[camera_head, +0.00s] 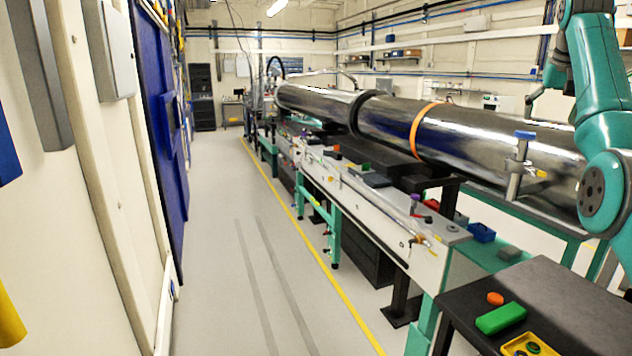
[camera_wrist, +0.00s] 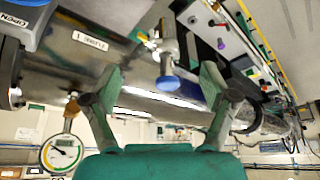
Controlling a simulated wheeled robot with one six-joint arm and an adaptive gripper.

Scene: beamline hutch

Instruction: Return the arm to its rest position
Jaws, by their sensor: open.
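My arm (camera_head: 597,110) is raised at the right edge of the head view, bent, with its teal links in front of the long steel pipe. My gripper (camera_wrist: 160,74) shows in the wrist view with its two fingers spread wide and nothing between them. A valve with a blue knob (camera_wrist: 168,83) appears between and beyond the fingers; I cannot tell the distance. A blue-capped valve (camera_head: 525,135) also stands by the pipe in the head view. The gripper itself is out of the head view.
The steel pipe (camera_head: 470,141) runs along the bench (camera_head: 370,200). A dark table (camera_head: 570,300) at lower right holds a green block (camera_head: 501,318), an orange disc (camera_head: 495,298) and a yellow box (camera_head: 528,345). A round gauge (camera_wrist: 62,154) hangs at left. The left aisle floor (camera_head: 240,270) is clear.

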